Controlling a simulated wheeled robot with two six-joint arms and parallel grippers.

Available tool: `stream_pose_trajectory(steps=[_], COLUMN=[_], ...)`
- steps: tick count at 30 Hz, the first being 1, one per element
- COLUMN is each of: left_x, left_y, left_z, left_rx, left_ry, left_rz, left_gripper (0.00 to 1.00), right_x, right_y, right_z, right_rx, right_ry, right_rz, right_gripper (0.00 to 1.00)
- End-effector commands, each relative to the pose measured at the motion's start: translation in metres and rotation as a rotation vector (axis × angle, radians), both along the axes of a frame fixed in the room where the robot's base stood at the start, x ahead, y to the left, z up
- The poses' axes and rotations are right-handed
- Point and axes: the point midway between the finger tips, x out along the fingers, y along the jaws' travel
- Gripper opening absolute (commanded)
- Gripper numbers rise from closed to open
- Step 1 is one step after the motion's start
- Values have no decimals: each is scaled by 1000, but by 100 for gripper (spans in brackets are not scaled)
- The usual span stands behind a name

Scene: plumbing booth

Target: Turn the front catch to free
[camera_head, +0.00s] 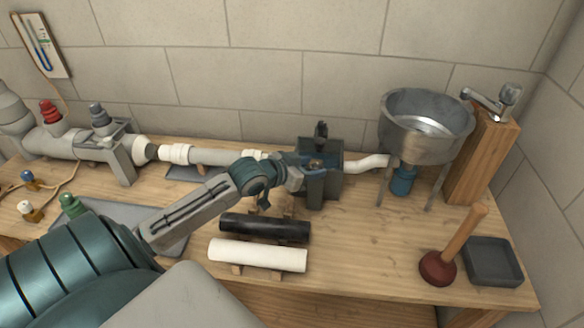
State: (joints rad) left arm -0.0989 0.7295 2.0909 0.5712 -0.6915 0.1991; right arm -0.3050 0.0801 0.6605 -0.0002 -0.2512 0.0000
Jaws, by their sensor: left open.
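A dark grey clamp block (331,186) stands on the bench around the pipe line, with a black knob (321,130) upright on its top. My left gripper (316,165) is open at the front face of this block, its fingertips close to it or touching; I cannot tell which. The front catch is not clearly visible; my gripper covers much of that face, so its position cannot be read. My right gripper is not in view.
A black pipe (265,228) and a white pipe (257,255) lie on supports below my left arm. A metal basin (427,125) stands to the right. A plunger (438,267) and a dark tray (493,262) are at front right. Bare bench lies between.

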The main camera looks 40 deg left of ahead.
Motion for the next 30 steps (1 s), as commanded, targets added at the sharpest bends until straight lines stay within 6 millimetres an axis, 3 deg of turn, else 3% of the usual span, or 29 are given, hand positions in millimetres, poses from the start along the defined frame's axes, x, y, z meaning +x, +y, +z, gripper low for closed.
stream_pose_trajectory(steps=[12,15,30], left_x=[-47,-55,-70], left_y=[10,14,15], left_z=[20,26,30], left_rx=[6,7,-1], left_ry=[3,4,-1], left_rz=[-5,3,-1], left_gripper=[48,48,48], right_x=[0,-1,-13], right_y=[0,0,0], right_z=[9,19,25], right_rx=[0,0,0], right_ry=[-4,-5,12], right_rz=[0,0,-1], right_gripper=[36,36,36])
